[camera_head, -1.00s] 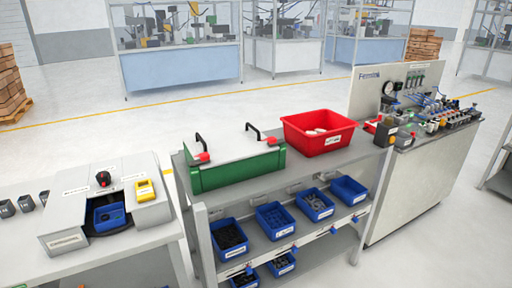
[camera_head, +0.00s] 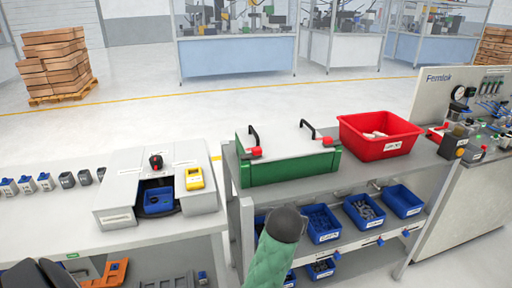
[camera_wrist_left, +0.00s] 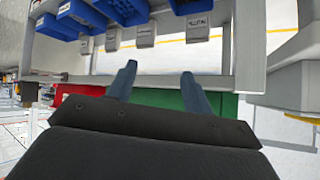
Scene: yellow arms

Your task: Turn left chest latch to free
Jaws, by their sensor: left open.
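The green chest (camera_head: 290,168) with a pale lid stands on top of the grey shelf unit. Its left latch (camera_head: 255,152) is red and sits at the front of the lid beside a black handle. A second red latch (camera_head: 327,141) is at the right. In the left wrist view, the shelf appears upside down, with part of the green chest (camera_wrist_left: 226,104) behind the fingers. My left gripper (camera_wrist_left: 158,68) is open, its two fingers apart with nothing between them. It is not clearly seen in the head view. The right gripper is not in view.
A red bin (camera_head: 380,136) stands right of the chest. Blue bins (camera_head: 320,222) sit on the shelf below. A table on the left carries a grey box (camera_head: 122,196) with a yellow device (camera_head: 194,178). A green arm section rises in front of the shelf.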

